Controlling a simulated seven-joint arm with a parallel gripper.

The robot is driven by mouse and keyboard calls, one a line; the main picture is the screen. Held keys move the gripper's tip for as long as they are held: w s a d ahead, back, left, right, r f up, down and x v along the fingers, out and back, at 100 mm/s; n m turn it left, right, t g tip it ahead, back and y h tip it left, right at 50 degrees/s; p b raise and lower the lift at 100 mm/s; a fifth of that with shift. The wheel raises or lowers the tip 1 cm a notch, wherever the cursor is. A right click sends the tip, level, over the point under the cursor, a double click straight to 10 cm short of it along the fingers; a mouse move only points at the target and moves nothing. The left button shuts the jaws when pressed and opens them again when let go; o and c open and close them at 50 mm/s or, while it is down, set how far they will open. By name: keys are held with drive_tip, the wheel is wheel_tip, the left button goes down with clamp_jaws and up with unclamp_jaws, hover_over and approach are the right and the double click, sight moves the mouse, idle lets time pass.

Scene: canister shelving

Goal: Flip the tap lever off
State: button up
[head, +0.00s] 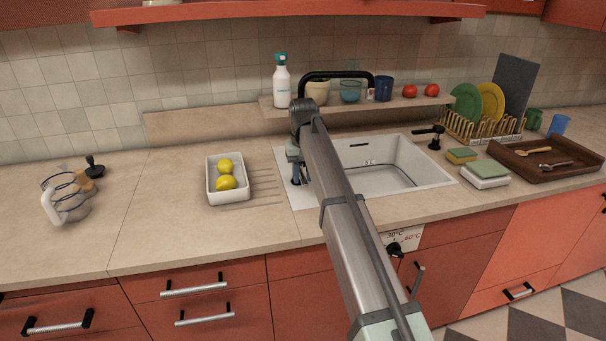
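The white sink (425,177) is set into the worktop, partly hidden by my arm. A black arched tap spout (338,75) rises behind it; its lower part is hidden. A black lever (432,131) on a short upright base stands at the sink's back right corner, its handle pointing left and roughly level. I take it for the tap lever. No running water is visible. My gripper (296,178) hangs downward over the sink's left rim, far left of the lever and apart from it. Its fingers are too small and dark to tell open from shut.
A white tray with lemons (228,198) stands left of the sink. Sponges (462,155), a dish rack (484,133) and a brown tray (518,174) stand right of it. A shelf (425,101) with a bottle (281,88) and cups runs behind. A temperature dial (395,248) is on the front.

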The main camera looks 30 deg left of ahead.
sight(303, 178)
drive_tip(key=shift+o, duration=1)
drive_tip(key=shift+r, duration=0.1)
wheel_tip(303, 178, up, 14)
drive_tip(key=shift+w+d+f, duration=0.1)
drive_tip(key=shift+f, duration=0.1)
